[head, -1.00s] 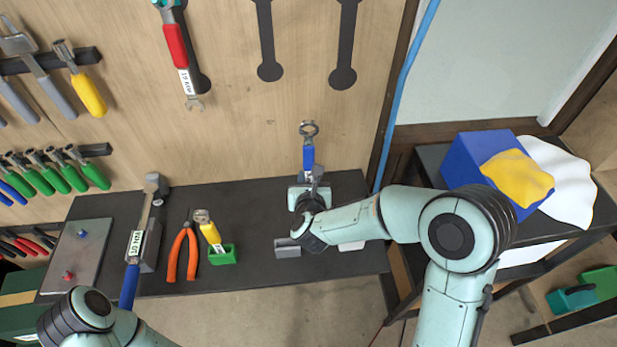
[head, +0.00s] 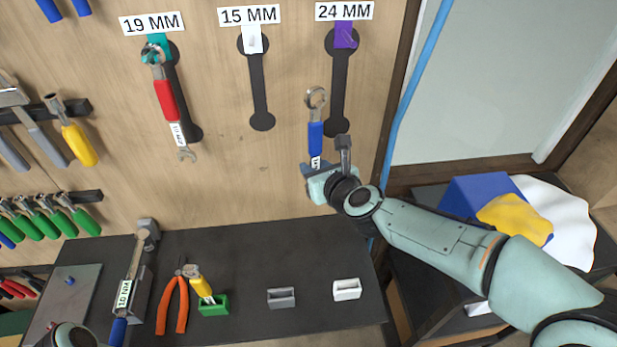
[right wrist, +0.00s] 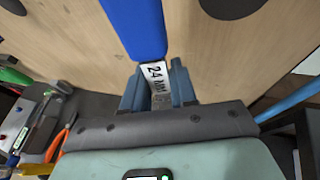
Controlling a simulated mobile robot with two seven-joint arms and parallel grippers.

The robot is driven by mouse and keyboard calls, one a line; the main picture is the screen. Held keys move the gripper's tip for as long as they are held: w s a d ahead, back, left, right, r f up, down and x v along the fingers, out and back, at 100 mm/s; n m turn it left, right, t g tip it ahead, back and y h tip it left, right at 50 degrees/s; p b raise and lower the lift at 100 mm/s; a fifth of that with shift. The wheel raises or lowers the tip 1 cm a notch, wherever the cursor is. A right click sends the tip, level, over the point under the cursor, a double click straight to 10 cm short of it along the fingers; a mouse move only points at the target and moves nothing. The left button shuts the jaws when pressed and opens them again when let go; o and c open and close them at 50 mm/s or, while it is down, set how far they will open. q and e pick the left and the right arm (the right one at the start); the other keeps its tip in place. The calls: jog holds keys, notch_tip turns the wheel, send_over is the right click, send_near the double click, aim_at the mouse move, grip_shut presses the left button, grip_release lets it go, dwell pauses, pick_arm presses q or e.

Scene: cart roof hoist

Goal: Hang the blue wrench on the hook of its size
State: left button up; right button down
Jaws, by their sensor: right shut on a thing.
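The blue wrench (head: 315,138) is upright in my right gripper (head: 318,168), ring end up, in front of the board. The right gripper is shut on its lower end. In the right wrist view the blue handle (right wrist: 136,25) rises from between the fingers, and its label (right wrist: 156,78) reads 24 MM. Its ring is left of and below the purple hook (head: 346,36) under the 24 MM sign (head: 345,11). The white hook (head: 252,38) under the 15 MM sign (head: 249,15) is empty. My left gripper is not in view; only part of that arm shows at bottom left.
A red wrench (head: 167,100) hangs under the 19 MM sign (head: 152,23). The dark bench (head: 240,250) holds pliers (head: 172,300), a green holder (head: 214,306), a grey holder (head: 281,298) and a white holder (head: 347,289). A blue hose (head: 412,85) runs along the board's right edge.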

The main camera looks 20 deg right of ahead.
jog(key=shift+s+d+r+n+y, duration=0.2)
jog(key=shift+s+r, duration=0.15)
jog(key=shift+r, duration=0.35)
jog(key=shift+s+d+r+n+y, duration=0.1)
jog(key=shift+s+d+r, duration=0.2)
jog(key=shift+r, duration=0.35)
jog(key=s+d+r+n+y+p, duration=0.1)
jog(key=s+d+r+n+y, duration=0.15)
jog(key=s+r, duration=0.5)
jog(key=b, duration=0.1)
send_over(319, 161)
jog(key=w+d, duration=0.1)
jog(key=d, duration=0.4)
jog(key=shift+f, duration=0.7)
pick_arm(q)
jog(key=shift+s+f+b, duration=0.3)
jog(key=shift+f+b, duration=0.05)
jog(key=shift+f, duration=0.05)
pick_arm(e)
jog(key=shift+w+d+f+m, duration=0.35)
jog(key=shift+w+d, duration=0.1)
jog(key=shift+w, duration=0.2)
